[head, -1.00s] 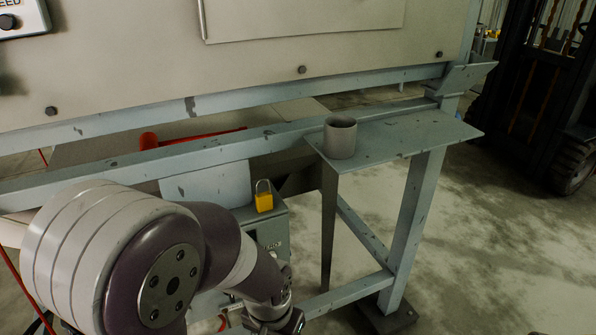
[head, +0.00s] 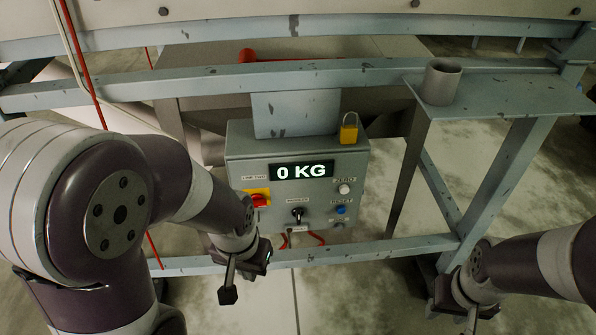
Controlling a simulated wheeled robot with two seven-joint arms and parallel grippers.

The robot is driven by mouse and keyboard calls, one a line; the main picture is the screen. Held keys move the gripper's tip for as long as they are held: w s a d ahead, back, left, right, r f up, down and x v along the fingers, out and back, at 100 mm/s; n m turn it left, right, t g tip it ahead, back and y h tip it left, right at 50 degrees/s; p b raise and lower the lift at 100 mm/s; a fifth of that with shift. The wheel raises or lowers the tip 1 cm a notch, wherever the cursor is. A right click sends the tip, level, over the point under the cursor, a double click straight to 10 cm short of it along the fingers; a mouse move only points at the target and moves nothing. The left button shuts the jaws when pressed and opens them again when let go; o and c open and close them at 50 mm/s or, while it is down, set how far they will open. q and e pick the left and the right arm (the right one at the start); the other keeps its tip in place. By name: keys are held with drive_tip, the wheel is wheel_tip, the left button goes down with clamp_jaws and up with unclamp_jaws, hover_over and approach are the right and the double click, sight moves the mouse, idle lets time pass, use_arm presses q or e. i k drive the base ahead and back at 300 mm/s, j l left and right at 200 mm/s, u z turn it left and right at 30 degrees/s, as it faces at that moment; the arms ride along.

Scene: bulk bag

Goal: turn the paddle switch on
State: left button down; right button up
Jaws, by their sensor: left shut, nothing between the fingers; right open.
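A grey control box (head: 236,150) hangs from the frame in the middle of the head view, with a display reading "0 KG" (head: 301,171). On its lower front is a small black switch (head: 298,213) with a lever-like handle, which looks like the paddle switch; its label and exact position are too small to read. My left gripper (head: 228,292) is shut and empty, pointing down, in front of and below the box's lower left corner, apart from the switch. My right gripper (head: 470,322) is open at the bottom right, away from the box and partly cut off by the picture's edge.
The box also carries a red knob on a yellow plate (head: 258,199), a white button (head: 344,188) and a blue button (head: 340,210). A yellow padlock (head: 349,130) is at its top. A grey cup (head: 440,83) stands on a shelf (head: 505,97). Blue-grey beams (head: 380,248) cross below.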

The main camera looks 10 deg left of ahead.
sight(298, 212)
drive_tip(key=i+l+u, duration=0.1)
drive_tip(key=l+u, duration=0.15)
drive_tip(key=i+l+u, duration=0.1)
drive_tip(key=l+u, duration=0.15)
drive_tip(key=l, duration=0.2)
drive_tip(key=l+u, duration=0.2)
drive_tip(key=l, duration=0.15)
drive_tip(key=i+l, duration=0.05)
